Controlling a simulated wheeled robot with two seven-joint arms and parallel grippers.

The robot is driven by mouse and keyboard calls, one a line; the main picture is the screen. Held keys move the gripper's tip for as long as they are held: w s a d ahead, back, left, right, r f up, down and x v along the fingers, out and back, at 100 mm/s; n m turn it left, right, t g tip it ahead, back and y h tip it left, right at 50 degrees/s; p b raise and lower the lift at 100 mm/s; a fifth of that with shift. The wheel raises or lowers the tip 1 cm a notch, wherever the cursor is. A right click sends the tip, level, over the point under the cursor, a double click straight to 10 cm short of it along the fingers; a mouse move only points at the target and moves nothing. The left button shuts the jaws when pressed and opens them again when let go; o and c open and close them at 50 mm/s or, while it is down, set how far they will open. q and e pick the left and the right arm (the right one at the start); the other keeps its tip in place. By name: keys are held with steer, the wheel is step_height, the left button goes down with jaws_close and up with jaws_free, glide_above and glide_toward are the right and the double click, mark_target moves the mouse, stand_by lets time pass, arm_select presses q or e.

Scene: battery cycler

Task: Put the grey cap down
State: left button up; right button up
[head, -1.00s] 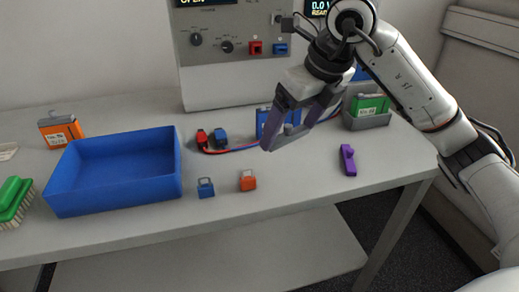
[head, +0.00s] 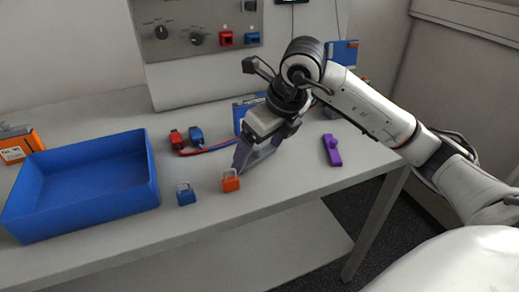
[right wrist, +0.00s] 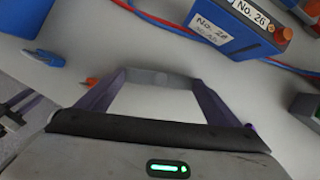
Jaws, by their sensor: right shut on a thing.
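My right gripper (head: 252,160) is low over the table, just right of the orange lock-shaped piece (head: 231,182). In the right wrist view, its purple fingers (right wrist: 160,80) are shut on the grey cap (right wrist: 160,78), which shows as a grey strip between the fingertips. In the head view the cap is mostly hidden by the fingers. I cannot tell whether it touches the table. My left gripper is not in view.
The blue tray (head: 85,185) stands at left and a blue lock-shaped piece (head: 186,197) by its right side. A purple object (head: 332,150) lies at right. The tabletop around the gripper is mostly clear.

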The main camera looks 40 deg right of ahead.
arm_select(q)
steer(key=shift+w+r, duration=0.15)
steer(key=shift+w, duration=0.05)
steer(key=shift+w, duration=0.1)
arm_select(e)
steer(key=shift+f, duration=0.2)
steer(key=o, duration=0.9)
steer(key=shift+r, duration=0.1)
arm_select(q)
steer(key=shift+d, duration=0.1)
